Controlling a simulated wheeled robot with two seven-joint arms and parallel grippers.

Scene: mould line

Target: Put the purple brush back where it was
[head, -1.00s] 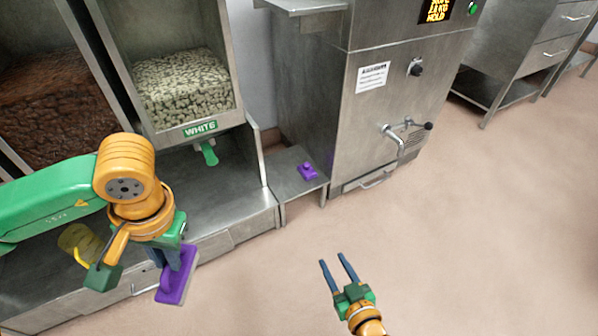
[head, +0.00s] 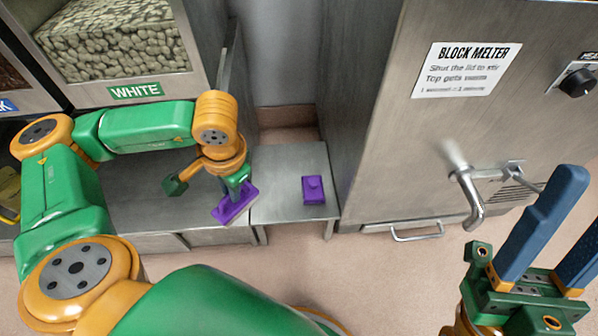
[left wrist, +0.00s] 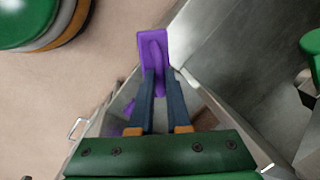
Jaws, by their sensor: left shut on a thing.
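The purple brush (head: 234,203) is in my left gripper (head: 238,186). It has a flat oblong purple base, seen tilted in the head view. In the left wrist view, the blue fingers are shut on the brush (left wrist: 153,42) at its raised middle part. The brush is near the left edge of a low steel shelf (head: 272,205); I cannot tell its height above it. A second purple piece (head: 313,191), a small block with a raised knob, sits on that shelf to the right. My right gripper (head: 578,205) is open and empty in front of the melter.
The block melter (head: 390,150), with a lever (head: 468,195) and a low bar handle (head: 417,236), stands right of the shelf. A bin labelled WHITE (head: 135,92) stands left, above a steel counter (head: 150,205). Bare floor lies in front.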

